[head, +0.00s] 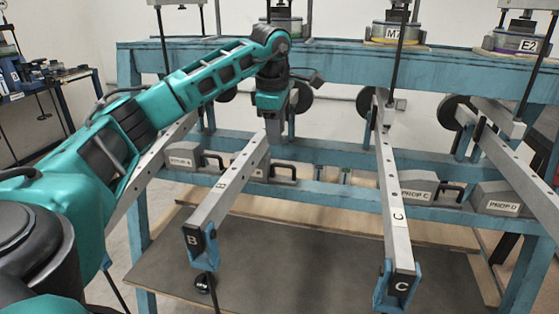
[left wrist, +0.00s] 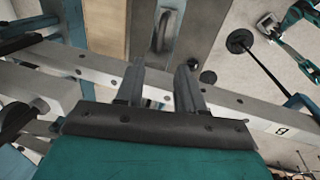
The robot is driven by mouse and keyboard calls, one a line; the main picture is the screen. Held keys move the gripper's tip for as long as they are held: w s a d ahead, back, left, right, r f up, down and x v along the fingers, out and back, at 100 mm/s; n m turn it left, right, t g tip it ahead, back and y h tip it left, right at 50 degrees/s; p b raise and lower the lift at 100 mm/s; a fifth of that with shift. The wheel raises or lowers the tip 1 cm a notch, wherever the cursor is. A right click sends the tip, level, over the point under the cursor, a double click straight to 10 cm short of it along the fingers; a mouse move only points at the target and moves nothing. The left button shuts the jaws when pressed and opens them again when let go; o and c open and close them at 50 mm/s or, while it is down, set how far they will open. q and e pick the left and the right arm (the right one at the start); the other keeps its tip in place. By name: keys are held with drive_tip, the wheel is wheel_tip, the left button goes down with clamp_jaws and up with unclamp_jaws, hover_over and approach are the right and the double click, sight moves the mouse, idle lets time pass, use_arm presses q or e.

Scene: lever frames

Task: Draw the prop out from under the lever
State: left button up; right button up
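Lever B (head: 228,190) is a grey perforated bar running from the blue bench to a blue fork near me. It crosses the left wrist view (left wrist: 228,101). A grey prop (head: 258,168) with a dark handle sits on the lower rail by lever B, partly hidden by it. A grey handle (left wrist: 166,30) shows beyond the fingers in the left wrist view. A teal arm part with a grey end (left wrist: 268,25), perhaps my right gripper, shows small at the upper right.
Lever C (head: 392,190) stands to the right, with prop C (head: 418,188) and prop D (head: 497,196) on the rail. Another grey prop (head: 185,157) is at the left. A dark mat (head: 290,270) lies below.

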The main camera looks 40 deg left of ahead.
sight(278, 166)
use_arm(q)
drive_tip(key=f, duration=0.2)
drive_tip(key=w+f, duration=0.1)
drive_tip(key=f, duration=0.2)
drive_tip(key=f+b, duration=0.1)
drive_tip(key=f, duration=0.2)
drive_tip(key=shift+w+a+f, duration=0.25)
drive_tip(key=shift+w+a, duration=0.05)
drive_tip(key=shift+a, duration=0.1)
clamp_jaws()
